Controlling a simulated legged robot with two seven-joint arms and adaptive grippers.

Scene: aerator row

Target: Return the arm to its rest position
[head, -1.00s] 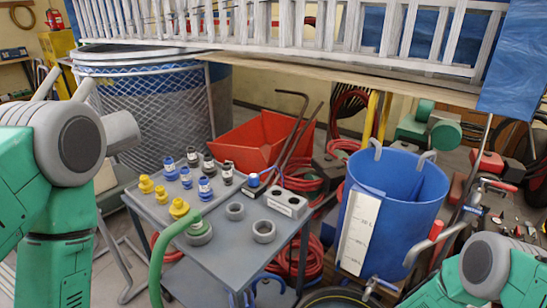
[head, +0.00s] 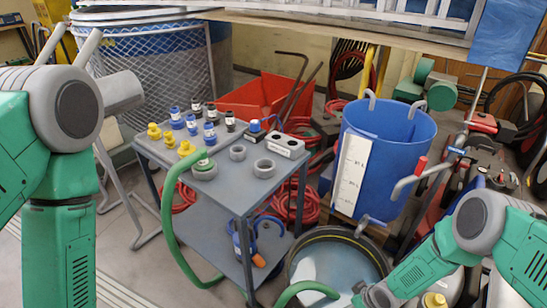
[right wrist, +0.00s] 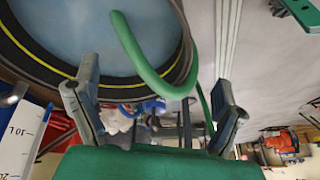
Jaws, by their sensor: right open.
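My right arm (head: 430,262) reaches in from the lower right of the head view, elbow bent, forearm pointing down and left. Its gripper's fingertips cannot be made out there. In the right wrist view my right gripper (right wrist: 155,100) is open, its two grey fingers wide apart with nothing clamped between them. A green hose (right wrist: 141,52) curves across beyond the fingers. My left arm (head: 60,225) stands bent at the left edge of the head view; its gripper is not in view.
A grey cart (head: 222,192) holds yellow, blue and black fittings and grey rings. The green hose (head: 170,225) hangs from its front corner. A blue bucket (head: 405,145) stands right of it. A round black-rimmed tub (head: 325,238) lies near my right forearm.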

